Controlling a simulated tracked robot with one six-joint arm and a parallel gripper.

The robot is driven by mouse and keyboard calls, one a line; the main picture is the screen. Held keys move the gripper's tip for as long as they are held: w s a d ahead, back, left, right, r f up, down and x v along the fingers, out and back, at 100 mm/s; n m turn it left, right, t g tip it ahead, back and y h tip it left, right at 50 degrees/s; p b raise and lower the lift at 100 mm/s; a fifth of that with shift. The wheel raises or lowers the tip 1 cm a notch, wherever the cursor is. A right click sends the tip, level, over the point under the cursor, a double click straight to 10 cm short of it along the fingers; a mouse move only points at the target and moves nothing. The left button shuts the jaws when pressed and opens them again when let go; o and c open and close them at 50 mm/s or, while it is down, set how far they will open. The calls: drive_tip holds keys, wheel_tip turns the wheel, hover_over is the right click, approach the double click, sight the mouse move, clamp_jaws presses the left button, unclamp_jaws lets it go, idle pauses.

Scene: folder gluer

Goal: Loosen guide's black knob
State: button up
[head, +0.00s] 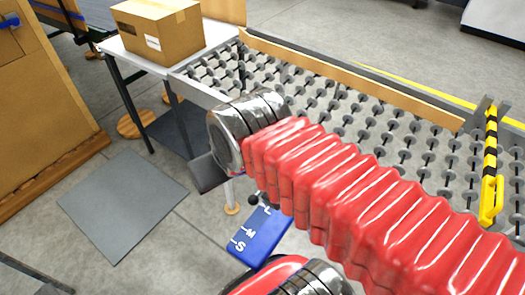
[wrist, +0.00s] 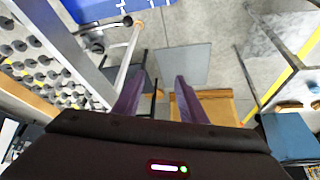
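A small black knob (head: 253,200) shows in the head view beside the blue plate (head: 262,230) marked S, M and L, below my red arm. In the wrist view a small black ball, apparently this knob (wrist: 128,21), is near the top, next to the blue plate (wrist: 90,8) and above a pale post. My gripper (wrist: 158,88) is open, its two purple fingers apart with nothing between them. The knob lies ahead of and left of the fingers, not touching them. In the head view my arm hides the fingers and part of the area around the knob.
A roller bed (head: 345,110) with a wooden guide strip (head: 350,77) runs behind my arm. A cardboard box (head: 158,28) sits on a white table. A grey floor mat (head: 122,203) lies at left. A yellow handle (head: 491,200) is at right.

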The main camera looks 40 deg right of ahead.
drive_tip(key=shift+o, duration=1.4)
drive_tip(key=shift+w+d+r+m, duration=0.1)
drive_tip(key=shift+w+d+m, duration=0.2)
drive_tip(key=shift+w, duration=0.1)
drive_tip(key=shift+o, duration=0.5)
drive_tip(key=w+d+m+g, duration=0.1)
drive_tip(key=w+d+m, duration=0.2)
drive_tip(key=w+d, duration=0.2)
drive_tip(key=shift+w+m+g+h, duration=0.3)
drive_tip(key=shift+w+g, duration=0.1)
drive_tip(key=shift+w, duration=0.1)
drive_tip(key=w+d+f+m+g, duration=0.2)
drive_tip(key=w+d+f+m, duration=0.3)
drive_tip(key=d, duration=0.4)
drive_tip(key=w+d+f+m+g, duration=0.1)
drive_tip(key=w+d+f+m, duration=0.4)
drive_tip(key=d, duration=0.4)
drive_tip(key=shift+w+d+f+g, duration=0.25)
drive_tip(key=shift+w+f+g, duration=0.15)
drive_tip(key=shift+w+f, duration=0.45)
wheel_tip(320, 180, down, 14)
drive_tip(key=shift+r, duration=0.2)
